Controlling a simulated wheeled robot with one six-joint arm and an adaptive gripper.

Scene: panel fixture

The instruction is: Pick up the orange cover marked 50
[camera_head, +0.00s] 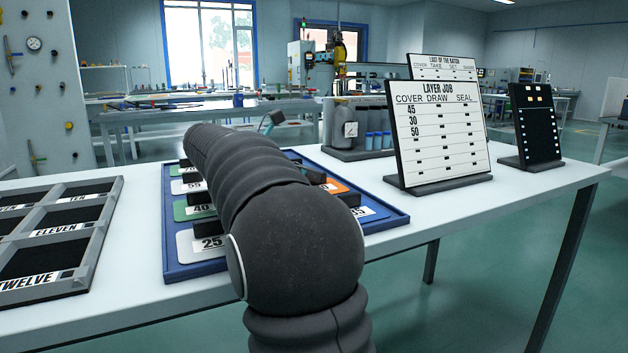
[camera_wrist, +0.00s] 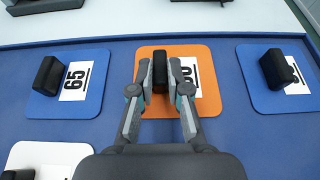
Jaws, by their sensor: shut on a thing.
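The orange cover (camera_wrist: 207,55) lies in the blue tray in the wrist view, with a black block handle (camera_wrist: 160,68) at its middle. Its number label (camera_wrist: 190,78) is partly hidden by a finger; a 0 shows. My gripper (camera_wrist: 160,75) is shut on the handle, one finger on each side. I cannot tell whether the cover is lifted off the tray. A corner of the orange cover also shows in the head view (camera_head: 334,185), mostly behind my arm, which hides the gripper there.
A blue cover marked 65 (camera_wrist: 50,105) lies to the left and another blue cover (camera_wrist: 290,98) to the right in the blue tray (camera_head: 180,271). A grey compartment rack (camera_head: 110,215) stands left. A LAYER JOB board (camera_head: 440,135) listing 45, 30, 50 stands behind right.

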